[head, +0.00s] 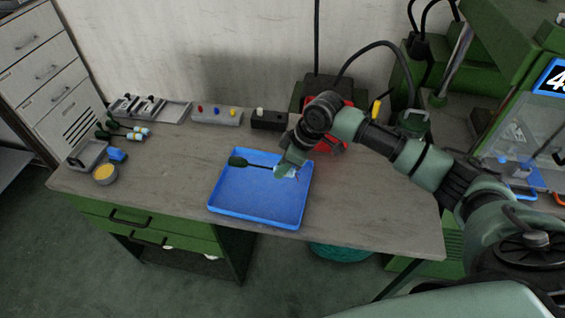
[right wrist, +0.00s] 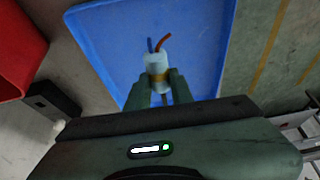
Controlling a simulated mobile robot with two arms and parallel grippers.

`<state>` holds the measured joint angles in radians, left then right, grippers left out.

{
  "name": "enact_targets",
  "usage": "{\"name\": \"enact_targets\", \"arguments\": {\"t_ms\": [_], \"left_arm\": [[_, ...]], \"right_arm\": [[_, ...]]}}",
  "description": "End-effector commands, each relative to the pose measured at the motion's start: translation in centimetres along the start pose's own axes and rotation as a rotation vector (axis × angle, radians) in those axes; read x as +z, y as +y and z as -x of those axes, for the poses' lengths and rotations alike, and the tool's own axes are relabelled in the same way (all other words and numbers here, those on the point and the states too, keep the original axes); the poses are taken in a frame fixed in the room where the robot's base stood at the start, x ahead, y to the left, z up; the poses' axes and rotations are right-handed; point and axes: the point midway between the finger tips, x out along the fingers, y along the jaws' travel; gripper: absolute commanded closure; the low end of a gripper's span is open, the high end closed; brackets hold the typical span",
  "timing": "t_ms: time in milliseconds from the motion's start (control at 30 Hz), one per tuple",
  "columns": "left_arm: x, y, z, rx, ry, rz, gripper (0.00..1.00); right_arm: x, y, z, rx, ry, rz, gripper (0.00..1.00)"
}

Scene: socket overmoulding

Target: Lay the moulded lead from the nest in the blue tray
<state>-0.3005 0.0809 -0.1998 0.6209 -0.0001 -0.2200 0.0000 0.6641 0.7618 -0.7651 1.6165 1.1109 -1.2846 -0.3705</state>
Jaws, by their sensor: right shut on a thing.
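The blue tray (head: 262,207) lies on the workbench, and its floor fills much of the right wrist view (right wrist: 200,45). My right gripper (head: 285,170) is over the tray's upper right part. It is shut on the moulded lead, whose pale moulded body with a red and a blue wire end (right wrist: 157,65) sits between the fingertips (right wrist: 160,88) in the right wrist view. In the head view the lead's dark cable and dark green end (head: 238,161) reach left across the tray. I cannot tell whether the lead touches the tray floor. My left gripper is not in view.
A red object (head: 332,143) stands close behind my right wrist. A black block (head: 268,119) and a grey holder with coloured pegs (head: 215,115) stand behind the tray. Screwdrivers (head: 125,130) and a yellow-filled cup (head: 105,174) are at left. The bench right of the tray is clear.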

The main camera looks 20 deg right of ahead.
Motion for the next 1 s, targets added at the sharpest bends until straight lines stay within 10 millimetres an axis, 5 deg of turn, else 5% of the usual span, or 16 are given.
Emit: {"name": "enact_targets", "arguments": {"t_ms": [1000], "left_arm": [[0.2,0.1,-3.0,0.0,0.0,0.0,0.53]], "right_arm": [[3.0,0.0,-6.9,0.0,0.0,0.001,1.0]]}}
